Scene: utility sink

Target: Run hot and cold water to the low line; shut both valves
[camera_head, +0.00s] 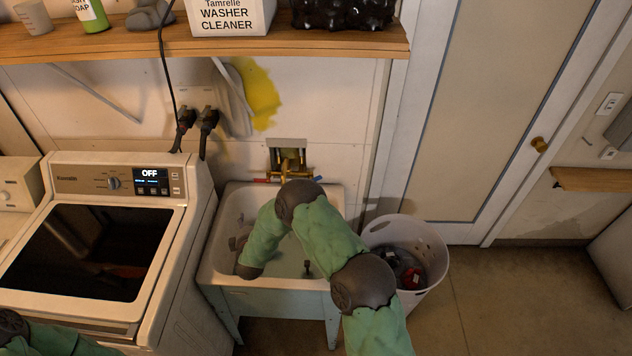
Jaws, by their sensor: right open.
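The white utility sink (212,262) stands between the washer and a laundry basket. Above its back rim, brass valves and a faucet (290,163) sit in a wall recess. A red handle (262,181) shows at left and a blue one (318,178) at right. My right arm bends over the sink and hides part of the basin and faucet. The basin bottom looks pale grey-green; I cannot tell the water level or a line. My left gripper is out of view.
A washer (187,250) with its display reading OFF stands left of the sink. A white basket (432,245) with dark items stands close at right. A wooden shelf (330,45) with a washer cleaner box (232,16) hangs above. Floor at the right is clear.

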